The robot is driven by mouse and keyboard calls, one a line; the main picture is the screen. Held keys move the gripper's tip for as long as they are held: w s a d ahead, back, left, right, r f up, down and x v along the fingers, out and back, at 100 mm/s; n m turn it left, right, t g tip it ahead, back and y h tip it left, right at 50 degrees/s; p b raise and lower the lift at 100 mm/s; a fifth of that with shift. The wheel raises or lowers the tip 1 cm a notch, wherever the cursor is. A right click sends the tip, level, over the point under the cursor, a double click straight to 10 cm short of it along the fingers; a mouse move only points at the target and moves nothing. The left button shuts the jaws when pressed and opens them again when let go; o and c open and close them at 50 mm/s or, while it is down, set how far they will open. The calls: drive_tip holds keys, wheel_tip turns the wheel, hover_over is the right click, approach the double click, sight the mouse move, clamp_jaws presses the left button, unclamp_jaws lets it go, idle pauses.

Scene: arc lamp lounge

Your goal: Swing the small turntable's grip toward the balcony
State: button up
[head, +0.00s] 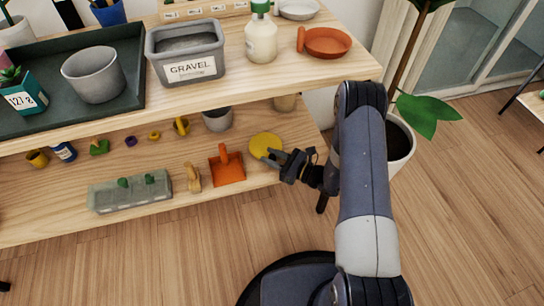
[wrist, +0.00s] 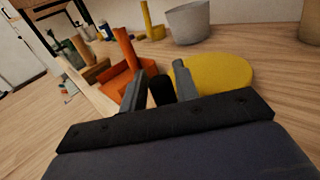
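The small turntable is a flat yellow disc (head: 265,146) on the lower shelf near its right end. In the wrist view the yellow disc (wrist: 222,76) lies just right of my fingers. A short dark upright peg (wrist: 161,89), which looks like its grip, stands between my two fingers. My gripper (head: 271,157) is at the disc's front right edge in the head view; it also shows in the wrist view (wrist: 158,78). The fingers are apart on either side of the peg. The right finger looks close to it; contact is not clear.
An orange dustpan (head: 227,170) lies left of the disc, with a grey pot (head: 217,119) behind. The upper shelf (head: 345,70) overhangs. A potted plant (head: 401,145) stands right of my arm. Glass doors (head: 470,45), perhaps the balcony's, are at the upper right.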

clamp_jaws()
drive_tip(key=shift+w+d+f+n+g+y+b, duration=0.2)
drive_tip(key=shift+d+n+g+y+b, duration=0.3)
drive_tip(key=shift+g+b, duration=0.4)
drive_tip(key=shift+w+d+n+g+b, duration=0.3)
drive_tip(key=shift+w+d+b, duration=0.1)
drive_tip(key=shift+d+b, duration=0.3)
drive_tip(key=shift+w+d+r, duration=0.25)
drive_tip(key=shift+w+d, duration=0.05)
drive_tip(key=shift+d, duration=0.1)
drive_tip(key=shift+o, duration=1.5)
unclamp_jaws()
